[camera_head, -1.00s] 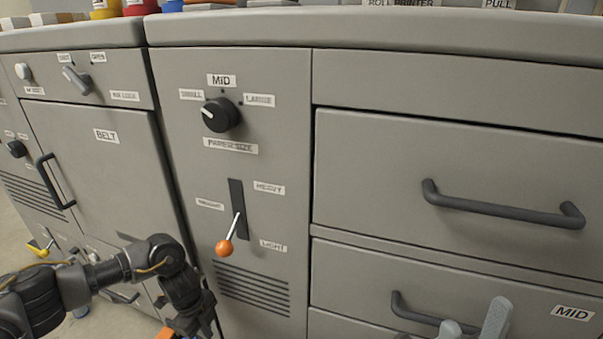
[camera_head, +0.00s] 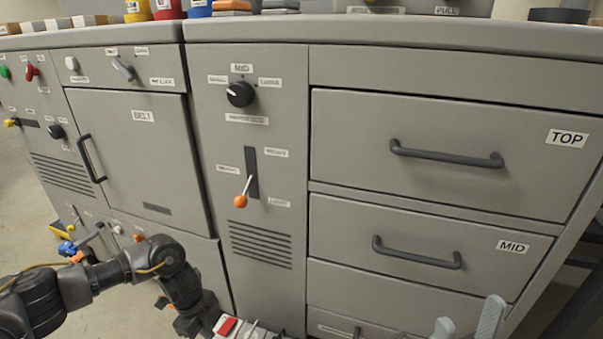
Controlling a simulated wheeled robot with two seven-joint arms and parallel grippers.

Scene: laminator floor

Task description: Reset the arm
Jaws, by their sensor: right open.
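My right gripper (camera_head: 468,320) shows only as two grey fingertips at the bottom edge, right of centre. The fingers are apart with nothing seen between them, in front of the lower drawers. My left arm comes in from the left and bends down at the bottom, in front of the cabinet below the belt door. The dark end of the left arm (camera_head: 200,318) is at the bottom edge. Its fingers cannot be made out.
Grey cabinets fill the view. The TOP drawer (camera_head: 445,155) and MID drawer (camera_head: 415,250) are closed. A lever with an orange knob (camera_head: 240,201) and a black dial (camera_head: 240,94) are on the middle panel. The belt door (camera_head: 140,160) is closed. Floor shows at left.

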